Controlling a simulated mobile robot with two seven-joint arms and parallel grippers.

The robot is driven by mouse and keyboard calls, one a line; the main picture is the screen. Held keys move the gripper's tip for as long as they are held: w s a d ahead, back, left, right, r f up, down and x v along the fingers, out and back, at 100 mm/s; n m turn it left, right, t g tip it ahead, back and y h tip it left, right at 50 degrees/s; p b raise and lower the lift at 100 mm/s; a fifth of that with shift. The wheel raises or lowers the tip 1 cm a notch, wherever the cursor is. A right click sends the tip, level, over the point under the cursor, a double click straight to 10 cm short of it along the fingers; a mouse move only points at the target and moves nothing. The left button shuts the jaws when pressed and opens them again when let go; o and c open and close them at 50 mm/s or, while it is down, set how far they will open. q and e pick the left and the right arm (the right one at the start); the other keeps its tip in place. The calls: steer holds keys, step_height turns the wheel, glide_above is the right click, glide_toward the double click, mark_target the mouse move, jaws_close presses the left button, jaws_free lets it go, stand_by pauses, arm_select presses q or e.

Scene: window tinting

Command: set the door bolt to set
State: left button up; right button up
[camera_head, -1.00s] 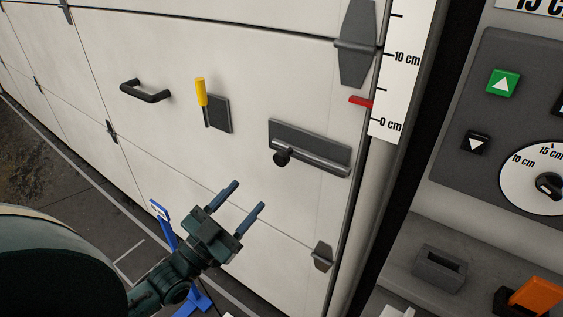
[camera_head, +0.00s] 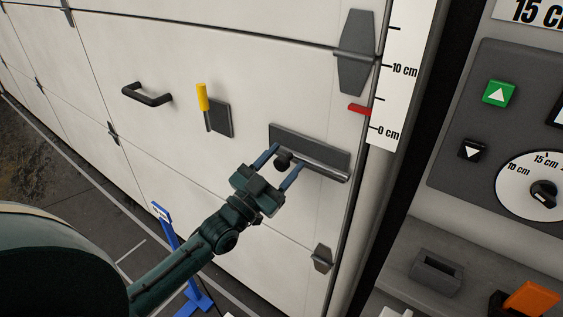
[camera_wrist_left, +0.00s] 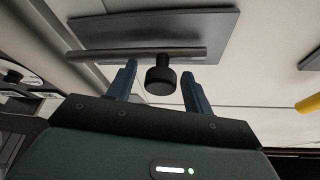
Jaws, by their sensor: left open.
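The door bolt is a grey rod (camera_head: 325,171) on a dark plate (camera_head: 318,143), fixed low on the white door near its right edge. A round black knob (camera_head: 283,159) sticks out at the rod's left end. My left gripper (camera_head: 278,161) is open, with its two blue fingers on either side of the knob. In the left wrist view the knob (camera_wrist_left: 160,78) sits between the fingertips (camera_wrist_left: 157,80), with gaps on both sides. The rod (camera_wrist_left: 135,54) and plate (camera_wrist_left: 155,28) lie beyond it. My right gripper is not in view.
A yellow-handled lever (camera_head: 202,97) and a black pull handle (camera_head: 147,94) are on the door to the left. A scale with a red pointer (camera_head: 359,109) runs along the door's right edge. A control panel with a green button (camera_head: 499,93) stands at right.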

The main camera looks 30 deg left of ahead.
arm_select(q)
jaws_close()
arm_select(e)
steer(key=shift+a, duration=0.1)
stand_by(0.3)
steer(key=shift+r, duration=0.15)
arm_select(q)
steer(key=shift+s+d+f+p, duration=0.15)
steer(key=shift+d+p, duration=0.2)
steer(key=shift+d, duration=0.55)
steer(key=shift+s+d+r+p, duration=0.15)
steer(key=shift+d+p, duration=0.2)
steer(key=shift+d, duration=0.6)
steer(key=shift+s+d+f+p, duration=0.15)
steer(key=shift+d+p, duration=0.2)
steer(key=shift+d, duration=0.55)
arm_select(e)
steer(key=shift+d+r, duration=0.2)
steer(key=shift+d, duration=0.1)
arm_select(q)
jaws_free()
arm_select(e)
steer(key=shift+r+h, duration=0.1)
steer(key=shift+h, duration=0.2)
